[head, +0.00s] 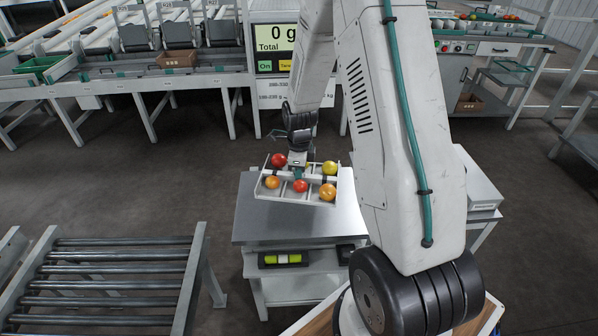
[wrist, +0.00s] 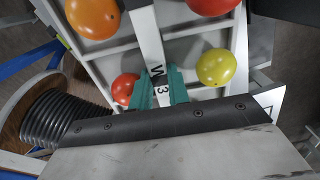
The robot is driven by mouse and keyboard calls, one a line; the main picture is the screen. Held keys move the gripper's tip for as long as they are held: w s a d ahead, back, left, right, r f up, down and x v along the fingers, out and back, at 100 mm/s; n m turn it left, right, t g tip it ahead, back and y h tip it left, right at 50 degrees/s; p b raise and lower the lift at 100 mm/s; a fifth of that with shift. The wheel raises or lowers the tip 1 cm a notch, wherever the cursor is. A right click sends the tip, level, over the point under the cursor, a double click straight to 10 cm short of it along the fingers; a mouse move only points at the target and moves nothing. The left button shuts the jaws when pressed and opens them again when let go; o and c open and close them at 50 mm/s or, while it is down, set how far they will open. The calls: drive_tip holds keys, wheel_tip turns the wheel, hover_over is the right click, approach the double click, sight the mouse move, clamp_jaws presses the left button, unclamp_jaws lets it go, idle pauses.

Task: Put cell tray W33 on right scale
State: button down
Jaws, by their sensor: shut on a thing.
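The cell tray (head: 262,189) is white, with divided cells holding several red, orange and yellow tomatoes. My gripper (head: 298,172) comes down from above and is shut on the tray's middle bar. In the wrist view, the teal fingers (wrist: 160,88) clamp the white bar (wrist: 147,40), whose label is partly covered and shows "W" and "3". The tray appears over the metal-topped stand (head: 265,225); whether it touches the top I cannot tell. The right scale cannot be clearly identified; a pale box-like surface (head: 480,185) shows right of my arm, partly hidden by it.
A display (head: 275,40) reading "0 g Total" stands at the back by the sorting line. A roller conveyor (head: 110,275) is at the front left. A bench with tomatoes (head: 490,35) is at the back right. Open floor lies behind the stand.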

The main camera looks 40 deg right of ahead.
drive_tip(key=shift+f, duration=3.75)
drive_tip(key=shift+f, duration=0.25)
drive_tip(key=c, duration=1.3)
unclamp_jaws()
drive_tip(key=shift+c, duration=1.4)
drive_tip(key=shift+r, duration=3.5)
